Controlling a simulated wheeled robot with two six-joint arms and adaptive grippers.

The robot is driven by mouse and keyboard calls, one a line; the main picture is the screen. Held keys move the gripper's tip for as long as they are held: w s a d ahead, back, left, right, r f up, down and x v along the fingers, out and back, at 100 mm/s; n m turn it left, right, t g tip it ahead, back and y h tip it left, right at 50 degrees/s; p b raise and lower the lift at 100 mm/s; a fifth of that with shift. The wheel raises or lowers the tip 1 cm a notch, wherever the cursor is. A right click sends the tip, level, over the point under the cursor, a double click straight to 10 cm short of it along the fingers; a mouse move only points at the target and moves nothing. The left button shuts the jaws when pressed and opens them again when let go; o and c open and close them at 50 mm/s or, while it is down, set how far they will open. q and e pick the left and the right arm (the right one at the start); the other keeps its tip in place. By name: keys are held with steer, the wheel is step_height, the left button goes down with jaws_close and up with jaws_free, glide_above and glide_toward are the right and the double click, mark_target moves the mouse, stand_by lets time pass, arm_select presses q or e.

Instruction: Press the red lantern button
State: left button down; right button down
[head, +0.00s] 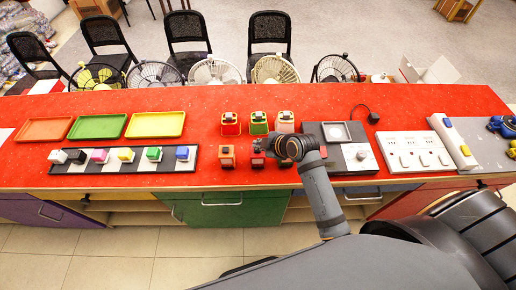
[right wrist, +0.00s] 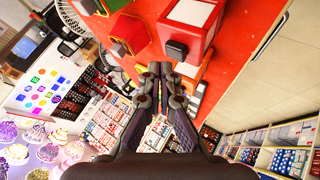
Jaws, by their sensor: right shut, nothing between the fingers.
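In front are an orange lantern (head: 227,160) and another red one (head: 257,162), partly covered by my right gripper (head: 262,146). In the right wrist view, my shut, empty right gripper (right wrist: 160,70) is just below a red lantern (right wrist: 207,38) with a dark button (right wrist: 175,50). Contact cannot be told. My left gripper is out of view.
A grey device with a dial (head: 357,157) and a white switch panel (head: 413,150) stand at the right. Bare red counter separates the trays and lanterns.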

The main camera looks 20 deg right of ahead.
stand_by(0.5)
steer(key=shift+f, duration=0.45)
steer(key=shift+f, duration=0.25)
stand_by(0.3)
steer(key=shift+r, duration=0.15)
steer(key=shift+r+p, duration=0.6)
steer(key=shift+p, duration=0.15)
step_height(320, 180, up, 6)
steer(key=p, duration=0.6)
